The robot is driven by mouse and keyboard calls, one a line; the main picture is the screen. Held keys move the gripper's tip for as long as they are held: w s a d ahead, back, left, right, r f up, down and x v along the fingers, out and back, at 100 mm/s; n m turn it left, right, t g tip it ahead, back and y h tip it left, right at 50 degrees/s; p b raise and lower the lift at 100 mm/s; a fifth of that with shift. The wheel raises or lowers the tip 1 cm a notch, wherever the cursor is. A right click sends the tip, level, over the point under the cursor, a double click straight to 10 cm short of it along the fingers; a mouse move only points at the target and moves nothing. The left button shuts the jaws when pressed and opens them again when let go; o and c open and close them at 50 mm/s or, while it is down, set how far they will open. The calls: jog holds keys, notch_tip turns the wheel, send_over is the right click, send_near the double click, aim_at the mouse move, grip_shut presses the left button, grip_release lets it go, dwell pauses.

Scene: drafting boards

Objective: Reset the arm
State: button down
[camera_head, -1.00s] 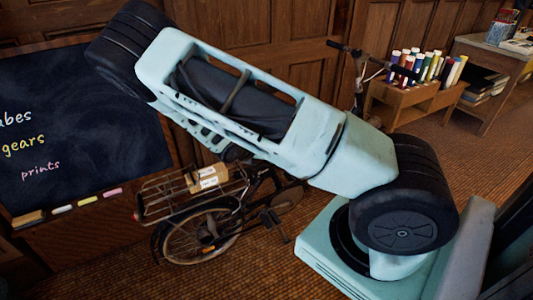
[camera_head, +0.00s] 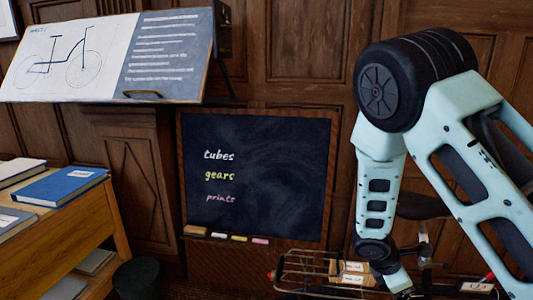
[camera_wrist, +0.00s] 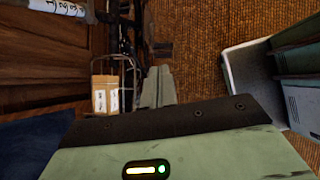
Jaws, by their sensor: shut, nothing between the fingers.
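My arm stands bent at the right of the head view, its elbow high and its lower part reaching down by the bicycle rack (camera_head: 300,270). My gripper (camera_wrist: 158,86) shows in the wrist view as two pale green fingers close together, with nothing between them. It points over the brown floor, to the right of the rack and its cardboard package (camera_wrist: 105,94). I cannot make out the fingers in the head view. The package also shows in the head view (camera_head: 350,268), close to the arm's lower part.
A chalkboard (camera_head: 260,180) with chalks on its ledge leans at the panelled wall. A tilted drafting board (camera_head: 110,55) with a bicycle drawing is at upper left. A blue book (camera_head: 62,186) lies on a wooden shelf unit (camera_head: 60,245) at left. A dark bin (camera_head: 137,278) stands beside it.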

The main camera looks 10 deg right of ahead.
jog(key=s+a+r+m+y+p, duration=0.1)
jog(key=s+a+r+m+y, duration=0.2)
jog(key=a+r, duration=0.4)
jog(key=s+a+r+m+y, duration=0.25)
jog(key=s+a+r, duration=0.2)
jog(key=a, duration=0.45)
jog(key=s+a+r+m+y, duration=0.1)
jog(key=s+a+r, duration=0.3)
jog(key=s, duration=0.3)
jog(key=s+a+r+m+y, duration=0.1)
jog(key=s+a+r+m, duration=0.1)
jog(key=s+a+r, duration=0.2)
jog(key=s+p, duration=0.1)
jog(key=s, duration=0.2)
jog(key=shift+a+r, duration=0.25)
jog(key=shift+r, duration=0.15)
jog(key=shift+w+d+m, duration=0.1)
jog(key=shift+d+m, duration=0.05)
jog(key=shift+m, duration=0.1)
